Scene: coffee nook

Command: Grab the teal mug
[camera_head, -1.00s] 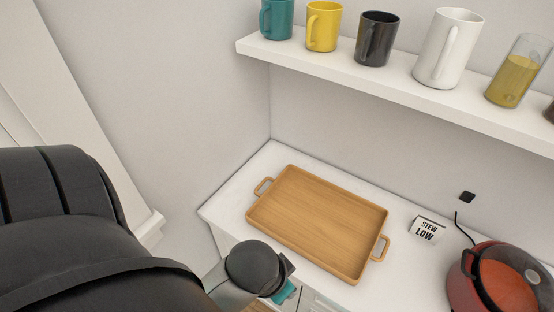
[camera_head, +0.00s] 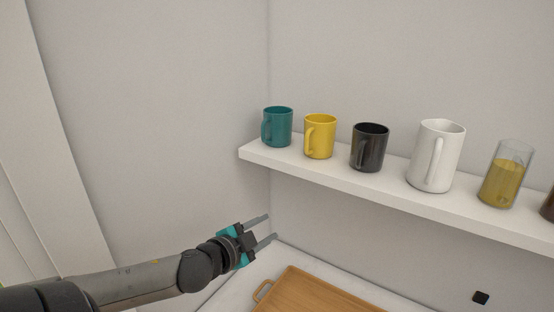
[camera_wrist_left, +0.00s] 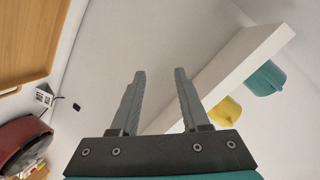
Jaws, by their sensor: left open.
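The teal mug (camera_head: 279,127) stands upright at the left end of the white wall shelf (camera_head: 390,186), its handle toward the left front. In the left wrist view the teal mug (camera_wrist_left: 264,79) shows at the upper right, past the shelf edge. My left gripper (camera_head: 268,227) is open and empty, below the shelf's left end and apart from the mug. Its two fingers (camera_wrist_left: 160,78) show spread in the left wrist view with nothing between them. My right gripper is in neither view.
A wooden tray (camera_head: 318,291) lies on the counter below. A red cooker (camera_wrist_left: 18,142) shows in the wrist view.

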